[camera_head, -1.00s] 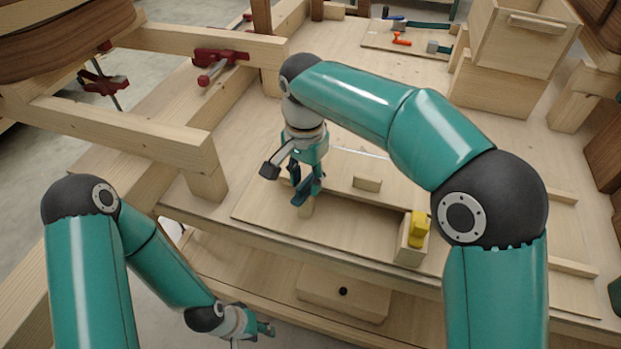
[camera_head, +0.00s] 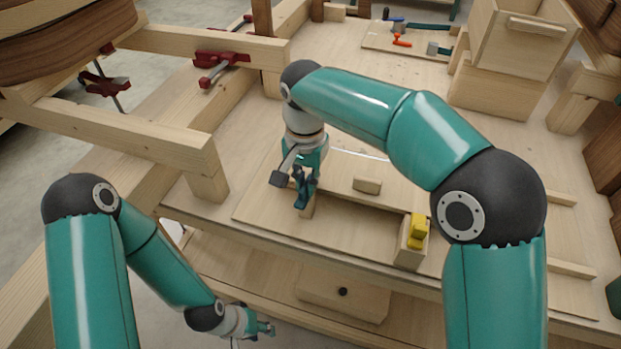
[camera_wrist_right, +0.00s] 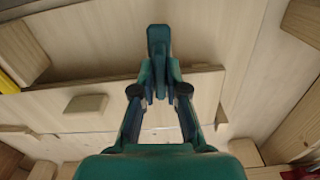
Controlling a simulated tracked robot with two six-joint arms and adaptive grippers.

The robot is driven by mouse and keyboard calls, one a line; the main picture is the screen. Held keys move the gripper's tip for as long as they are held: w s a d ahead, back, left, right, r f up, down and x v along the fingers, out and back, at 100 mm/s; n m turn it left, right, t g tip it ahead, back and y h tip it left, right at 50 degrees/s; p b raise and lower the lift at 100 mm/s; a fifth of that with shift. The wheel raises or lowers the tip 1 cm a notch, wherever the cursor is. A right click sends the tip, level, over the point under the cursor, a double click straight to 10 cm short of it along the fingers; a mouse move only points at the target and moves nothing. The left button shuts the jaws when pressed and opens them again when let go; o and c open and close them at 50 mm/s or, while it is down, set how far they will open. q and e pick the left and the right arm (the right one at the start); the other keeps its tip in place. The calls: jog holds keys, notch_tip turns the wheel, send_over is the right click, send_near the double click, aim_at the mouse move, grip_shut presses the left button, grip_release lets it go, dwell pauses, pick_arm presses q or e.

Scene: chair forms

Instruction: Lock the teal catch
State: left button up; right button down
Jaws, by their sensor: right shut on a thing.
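The teal catch (camera_wrist_right: 158,40) shows in the right wrist view as a dark teal piece standing between and beyond my fingertips. My right gripper (camera_wrist_right: 160,78) is shut on it, one finger on each side. In the head view the right gripper (camera_head: 303,184) is over the teal catch (camera_head: 301,200), at the left end of the wooden panel, on a small wooden block. The fingers partly hide the catch, so its exact angle is hard to tell. My left gripper (camera_head: 265,328) hangs low at the front, away from the catch; its fingers are too small to judge.
A yellow catch (camera_head: 418,228) sits on a block at the panel's right. A small wooden block (camera_head: 367,185) lies on the panel between. Wooden beams with red clamps (camera_head: 222,60) stand at the left. A drawer box (camera_head: 520,40) and a tool board (camera_head: 400,38) are at the back.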

pick_arm(q)
jog(key=shift+r, duration=0.25)
pick_arm(e)
jog(key=shift+n, duration=0.6)
jog(key=c, duration=1.2)
grip_release()
jog(key=shift+d, duration=0.1)
jog(key=shift+r, duration=0.1)
pick_arm(q)
jog(key=shift+w, duration=0.15)
pick_arm(e)
notch_tip(320, 180, up, 12)
jog(key=shift+f, duration=0.2)
